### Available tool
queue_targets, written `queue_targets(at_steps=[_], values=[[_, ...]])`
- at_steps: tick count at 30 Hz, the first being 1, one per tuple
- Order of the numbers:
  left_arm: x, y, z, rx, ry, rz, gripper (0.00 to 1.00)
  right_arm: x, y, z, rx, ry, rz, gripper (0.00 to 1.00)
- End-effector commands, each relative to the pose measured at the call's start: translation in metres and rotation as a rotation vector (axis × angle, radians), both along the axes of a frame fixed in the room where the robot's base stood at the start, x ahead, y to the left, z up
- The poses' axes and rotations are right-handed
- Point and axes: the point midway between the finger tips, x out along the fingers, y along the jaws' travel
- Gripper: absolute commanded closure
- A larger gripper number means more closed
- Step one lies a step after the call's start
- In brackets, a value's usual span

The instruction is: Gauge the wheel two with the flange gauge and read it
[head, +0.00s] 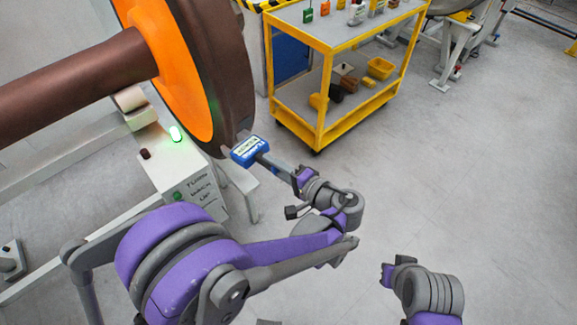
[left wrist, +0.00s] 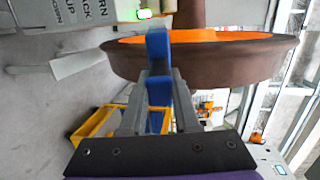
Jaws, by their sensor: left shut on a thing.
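A large wheel with an orange face and brown rim (head: 226,75) sits on a brown axle (head: 70,85) at the upper left; its rim (left wrist: 215,62) crosses the left wrist view. My left gripper (head: 277,167) is shut on the blue flange gauge (head: 248,150). The gauge has a pale display whose text is too small to read. It is at the wheel's lower rim edge; I cannot tell if it touches. In the left wrist view the blue gauge (left wrist: 158,55) stands between the two grey fingers. My right gripper (head: 387,275) is low at the right, away from the wheel; its jaws are unclear.
A grey control box (head: 185,180) with a lit green lamp (head: 175,134) stands below the axle. The floor (head: 470,190) at the right is clear.

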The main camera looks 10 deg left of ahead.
Motion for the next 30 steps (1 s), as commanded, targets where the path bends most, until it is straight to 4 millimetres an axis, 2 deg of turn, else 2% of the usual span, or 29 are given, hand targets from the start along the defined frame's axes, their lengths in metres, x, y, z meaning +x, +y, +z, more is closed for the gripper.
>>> queue_targets(at_steps=[3, 10, 23, 30], values=[[-0.005, -0.021, 0.017, 0.086, -0.052, -0.057, 1.0, -0.002, 0.0, -0.01, 0.0, 0.004, 0.0, 1.0], [-0.011, -0.039, 0.037, 0.152, -0.098, -0.108, 1.0, -0.003, 0.0, -0.014, 0.0, 0.006, 0.0, 1.0], [-0.013, -0.041, 0.038, 0.157, -0.102, -0.113, 1.0, -0.004, 0.0, -0.016, 0.0, 0.007, 0.0, 1.0], [-0.002, -0.026, 0.039, 0.159, -0.103, -0.11, 1.0, -0.003, 0.0, -0.015, 0.0, 0.007, 0.0, 1.0]])
